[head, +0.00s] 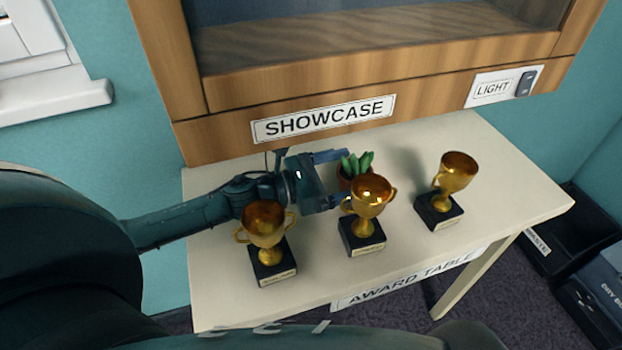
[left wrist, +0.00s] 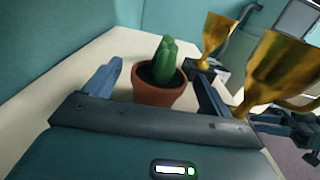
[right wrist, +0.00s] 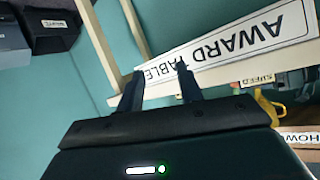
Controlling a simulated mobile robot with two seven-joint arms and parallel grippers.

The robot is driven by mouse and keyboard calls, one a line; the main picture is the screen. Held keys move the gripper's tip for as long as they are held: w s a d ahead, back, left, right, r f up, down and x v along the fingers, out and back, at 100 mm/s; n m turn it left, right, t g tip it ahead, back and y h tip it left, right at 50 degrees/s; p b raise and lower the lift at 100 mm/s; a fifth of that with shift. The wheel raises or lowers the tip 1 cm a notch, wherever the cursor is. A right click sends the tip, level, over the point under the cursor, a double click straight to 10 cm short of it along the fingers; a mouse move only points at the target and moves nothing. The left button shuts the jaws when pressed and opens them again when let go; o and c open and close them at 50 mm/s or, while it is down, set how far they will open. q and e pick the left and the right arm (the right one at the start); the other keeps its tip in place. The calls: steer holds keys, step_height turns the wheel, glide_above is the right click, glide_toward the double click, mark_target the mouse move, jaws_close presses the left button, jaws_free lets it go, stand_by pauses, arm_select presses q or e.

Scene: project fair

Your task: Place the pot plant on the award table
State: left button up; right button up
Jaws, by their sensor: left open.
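The pot plant (head: 355,164), a green succulent in a terracotta pot, stands upright on the white award table (head: 310,283), behind the middle trophy. My left gripper (head: 338,178) is open, with its fingers on either side of the pot. In the left wrist view the pot (left wrist: 160,94) sits between the two spread fingers (left wrist: 155,82), with gaps visible beside it. My right gripper (right wrist: 161,80) is open and empty, close to the table's front and its AWARD TABLE sign (right wrist: 235,50).
Three gold trophies stand on the table: left (head: 266,225), middle (head: 368,198) and right (head: 455,172). The middle one is close to my left gripper. The wooden showcase (head: 390,80) rises behind the table. Dark bins (head: 575,230) stand on the floor at right.

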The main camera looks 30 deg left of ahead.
arm_select(q)
steer(key=b+v, duration=0.1)
steer(key=v, duration=0.8)
steer(key=shift+s+a, duration=0.2)
steer(key=shift+s, duration=0.1)
steer(key=shift+a, duration=0.1)
